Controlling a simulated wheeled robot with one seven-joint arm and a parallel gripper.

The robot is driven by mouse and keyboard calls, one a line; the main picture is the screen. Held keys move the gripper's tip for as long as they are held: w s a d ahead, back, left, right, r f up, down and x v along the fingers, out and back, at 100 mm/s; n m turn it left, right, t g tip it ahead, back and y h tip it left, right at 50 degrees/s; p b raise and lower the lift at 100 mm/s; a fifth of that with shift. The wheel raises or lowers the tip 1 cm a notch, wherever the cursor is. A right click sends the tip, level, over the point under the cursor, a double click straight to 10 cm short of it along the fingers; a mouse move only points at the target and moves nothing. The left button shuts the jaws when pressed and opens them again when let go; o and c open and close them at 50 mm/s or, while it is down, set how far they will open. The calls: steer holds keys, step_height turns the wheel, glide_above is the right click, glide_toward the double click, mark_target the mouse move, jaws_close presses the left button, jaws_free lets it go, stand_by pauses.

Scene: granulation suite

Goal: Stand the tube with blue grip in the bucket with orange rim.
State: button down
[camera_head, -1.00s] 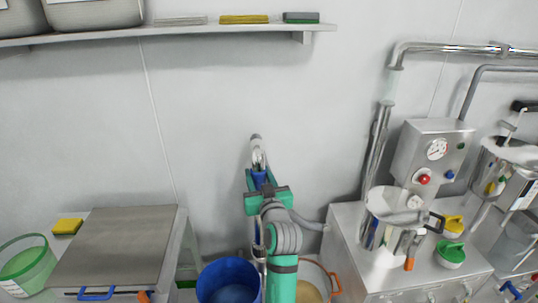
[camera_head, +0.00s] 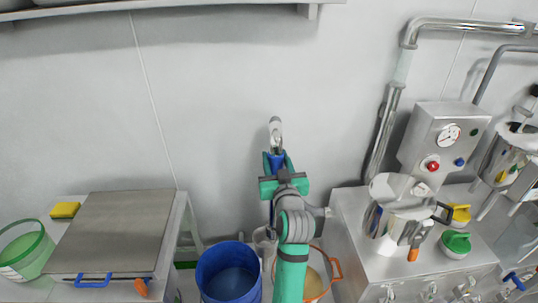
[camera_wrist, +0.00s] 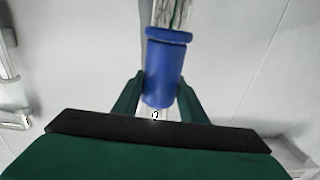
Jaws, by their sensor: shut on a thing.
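The tube with blue grip (camera_head: 276,132) is held upright in front of the wall. My gripper (camera_head: 276,165) is shut on its blue grip, and the clear upper part sticks out above. In the wrist view the blue grip (camera_wrist: 164,72) sits between the green fingers (camera_wrist: 158,98). The bucket with orange rim (camera_head: 316,282) stands on the floor below, partly hidden behind my arm. Its orange handle shows on the right, and pale contents show inside. The tube is well above the bucket and apart from it.
A blue bucket (camera_head: 205,278) stands left of my arm. A steel table (camera_head: 110,235) with a yellow sponge (camera_head: 65,210) is at the left, near a green bucket (camera_head: 45,243). A steel cabinet with a gauge box (camera_head: 436,142) and a steel pot (camera_head: 385,225) stands right.

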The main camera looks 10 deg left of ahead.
steer(key=shift+s+d+f+m+t+h, duration=0.3)
steer(key=shift+s+d+f+m+h, duration=0.75)
steer(key=shift+d, duration=2.3)
steer(key=shift+s+d+f+m+t+h, duration=0.4)
steer(key=shift+s+d+h, duration=1.15)
steer(key=shift+d, duration=1.8)
step_height(320, 180, down, 29)
steer(key=shift+s+f+y, duration=0.2)
steer(key=shift+s+y, duration=0.1)
steer(key=shift+s, duration=0.05)
steer(key=c, duration=1)
jaws_free()
steer(key=shift+f, duration=0.1)
